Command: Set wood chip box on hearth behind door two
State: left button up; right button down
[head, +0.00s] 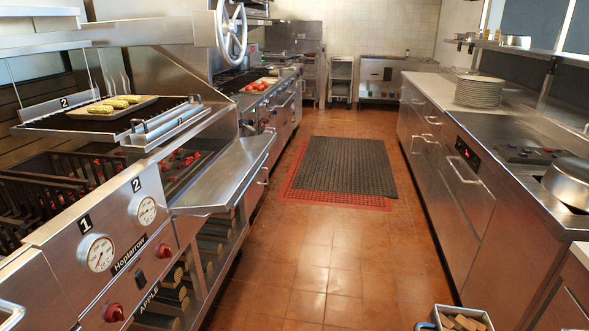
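The wood chip box (487,318) is at the bottom right of the head view, low near the floor. It is an open metal box with wood pieces (462,322) in it, cut off by the lower edge. A bluish curved part shows at its left; I cannot tell what it is. The grill front on the left carries a "2" label and gauge (143,210). Beside it a steel panel (228,178) juts out, apparently door two swung open. Glowing red coals (182,163) show in the hearth behind it. Neither gripper is in view.
A "1" label and gauge (97,253) sit nearer on the grill. Corn on a tray (88,113) lies on the upper grate. Split logs (172,298) fill the shelf below. A dark mat (345,166) covers the aisle; the nearer tiles are clear. A plate stack (481,92) stands on the right counter.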

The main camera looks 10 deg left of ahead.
aim_at(171, 175)
jog(key=i+l, duration=0.1)
jog(key=i, duration=1.05)
jog(key=i+l+u, duration=0.1)
jog(key=i+u, duration=0.3)
jog(key=i+l+u, duration=0.15)
jog(key=i+u, duration=0.25)
jog(key=i+l+u, duration=0.2)
jog(key=u, duration=0.2)
jog(key=i+l+u, duration=0.2)
jog(key=u, duration=0.25)
jog(key=i+l+u, duration=0.1)
jog(key=u, duration=0.3)
jog(key=i+l+u, duration=0.1)
jog(key=l+u, duration=0.55)
jog(key=u, duration=0.15)
jog(key=l+u, duration=0.4)
jog(key=i+l+u, duration=0.1)
jog(key=l+u, duration=0.6)
